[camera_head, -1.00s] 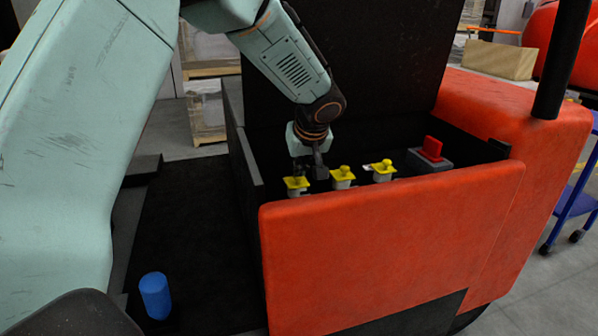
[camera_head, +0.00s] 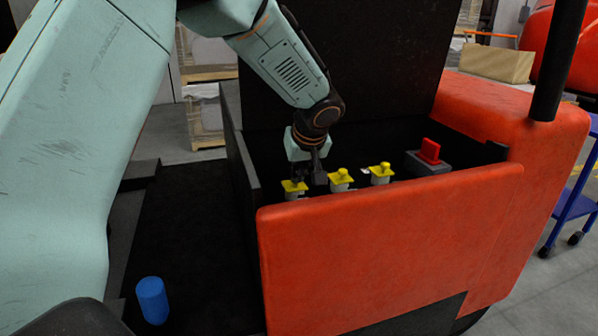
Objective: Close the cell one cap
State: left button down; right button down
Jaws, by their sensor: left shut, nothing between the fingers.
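Three cells with yellow caps stand in a row inside the open bay of the orange-red nosecone (camera_head: 390,235). The left yellow cap (camera_head: 292,187), the middle yellow cap (camera_head: 340,178) and the right yellow cap (camera_head: 381,171) all show above the front wall. I cannot tell from their look which one is cell one. My left gripper (camera_head: 309,178) is shut and empty. It points down into the bay, just behind and between the left and middle caps. Its fingertips are small and dark against the bay, so contact with a cap cannot be told. My right gripper is not in view.
A red switch (camera_head: 430,151) on a grey block sits right of the caps. A dark upright panel (camera_head: 350,60) stands behind the bay. A blue cylinder (camera_head: 152,300) stands on the dark floor at lower left. A blue cart (camera_head: 574,205) is at far right.

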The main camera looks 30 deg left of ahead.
pick_arm(q)
jog(key=shift+a+r, duration=0.1)
jog(key=shift+r, duration=0.4)
jog(key=v, duration=1.1)
jog(key=shift+r, duration=0.35)
jog(key=shift+s+d, duration=0.1)
jog(key=shift+d, duration=0.15)
jog(key=shift+d, duration=0.1)
